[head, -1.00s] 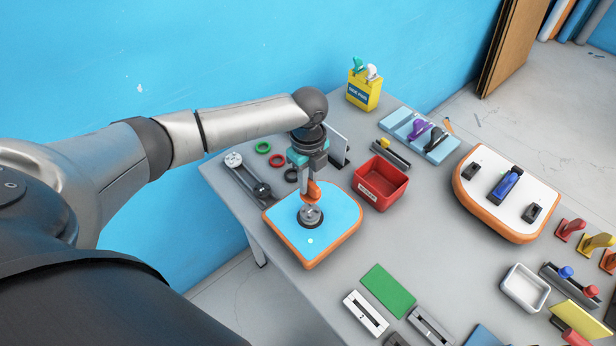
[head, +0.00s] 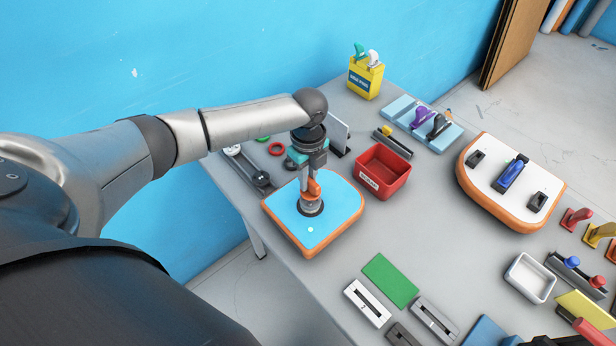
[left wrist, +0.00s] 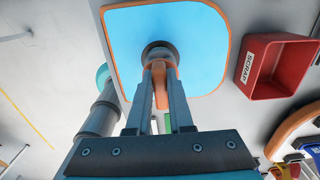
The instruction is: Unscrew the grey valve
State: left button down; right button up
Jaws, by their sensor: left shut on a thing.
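The blue-topped board (head: 338,200) with an orange rim lies on the table, and it also shows in the left wrist view (left wrist: 200,30). The grey valve (head: 311,208) sits in a dark ring on its top; the ring also shows in the left wrist view (left wrist: 159,47). My right gripper is in neither view.
A red scrap bin (head: 384,172) stands close right of the board. A second, white-topped board (head: 520,205) lies farther right. Red and green rings (head: 277,149) and a wrench-like tool (head: 250,168) lie behind left.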

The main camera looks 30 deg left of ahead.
pick_arm(q)
jog(key=shift+p, duration=0.8)
dwell(1.1)
jog(key=shift+f+b, duration=0.8)
jog(key=shift+f, duration=0.3)
jog(key=c, duration=0.7)
grip_release()
jog(key=shift+c, duration=0.2)
notch_tip(320, 180, up, 15)
jog(key=shift+r, duration=0.2)
